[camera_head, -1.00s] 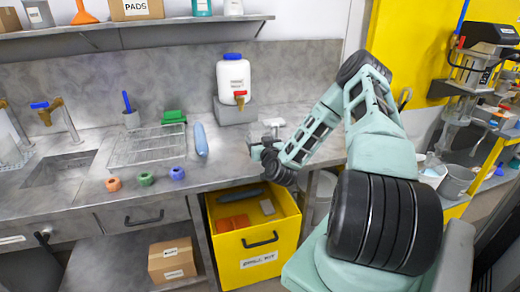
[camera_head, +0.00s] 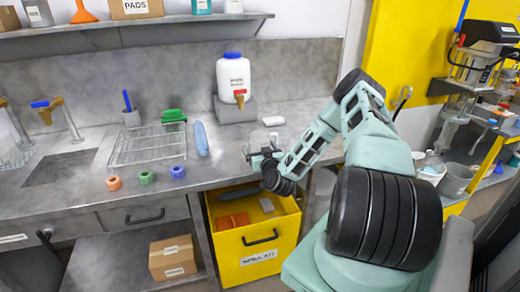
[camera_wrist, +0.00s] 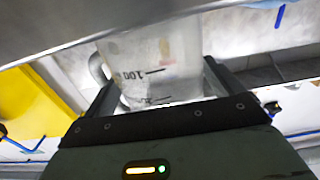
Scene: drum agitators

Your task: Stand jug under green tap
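A translucent jug (camera_wrist: 155,65) with dark graduation marks and a handle at its left shows in the wrist view. It stands between the two fingers of my gripper (camera_wrist: 165,85), which lie close against its sides. A blue-handled brass tap (camera_head: 48,110) is by the sink. A white container with a blue lid (camera_head: 233,76) has a reddish tap (camera_head: 239,97) and stands on a grey block.
A wire rack (camera_head: 148,145), a blue bottle-like object (camera_head: 201,138), a green object (camera_head: 173,116) and small coloured rings (camera_head: 146,177) are on the counter. A small white object (camera_head: 273,121) is behind my gripper.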

